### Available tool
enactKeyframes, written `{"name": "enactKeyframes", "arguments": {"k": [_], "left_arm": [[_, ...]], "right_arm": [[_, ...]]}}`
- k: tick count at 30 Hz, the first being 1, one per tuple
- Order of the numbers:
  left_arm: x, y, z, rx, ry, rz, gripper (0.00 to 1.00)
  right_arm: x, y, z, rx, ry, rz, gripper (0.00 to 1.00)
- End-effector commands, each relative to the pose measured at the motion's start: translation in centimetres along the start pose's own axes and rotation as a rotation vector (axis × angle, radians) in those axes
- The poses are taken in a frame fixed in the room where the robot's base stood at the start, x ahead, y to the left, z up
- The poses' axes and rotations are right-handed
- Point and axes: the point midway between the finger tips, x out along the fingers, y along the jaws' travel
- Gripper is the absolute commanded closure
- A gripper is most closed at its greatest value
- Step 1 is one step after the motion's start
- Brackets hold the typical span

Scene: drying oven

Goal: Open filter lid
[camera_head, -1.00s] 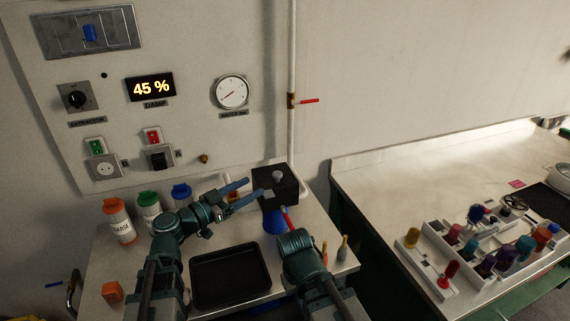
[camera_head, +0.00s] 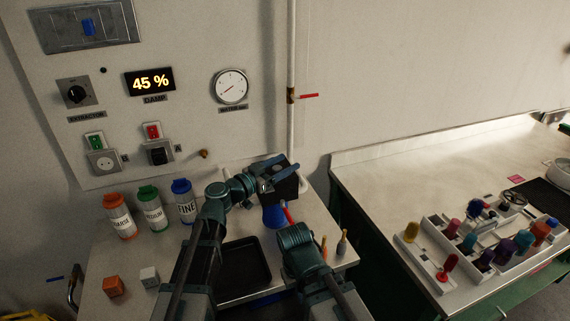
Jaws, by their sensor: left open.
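A black filter box (camera_head: 286,186) stands at the back of the small bench, below the pipe. Its lid knob, seen a second ago, is now hidden behind my left gripper. I cannot tell whether the fingers touch the lid. A blue funnel-like piece (camera_head: 274,217) sits in front of the box. My right arm comes up from the lower middle, and its gripper fingers are hidden from this view.
Orange (camera_head: 120,216), green (camera_head: 151,208) and blue-capped (camera_head: 184,202) bottles stand at the left. A black tray (camera_head: 243,270) lies in front. Orange (camera_head: 113,286) and white (camera_head: 149,277) cubes sit front left. A crowded rack (camera_head: 443,277) stands on the right counter.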

Motion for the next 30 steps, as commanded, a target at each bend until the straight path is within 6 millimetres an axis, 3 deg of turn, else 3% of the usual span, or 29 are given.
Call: {"name": "enactKeyframes", "arguments": {"k": [11, 22, 30], "left_arm": [[0.47, -0.01, 0.00, 0.000, 0.000, -0.001, 0.34], [0.45, 0.00, 0.00, 0.000, 0.000, -0.001, 0.99], [0.45, 0.00, 0.00, 0.000, 0.000, -0.001, 1.00]], "right_arm": [[0.00, 0.00, 0.00, 0.000, 0.000, 0.000, 1.00], [0.00, 0.00, 0.00, 0.000, 0.000, 0.000, 1.00], [0.00, 0.00, 0.00, 0.000, 0.000, 0.000, 1.00]]}}
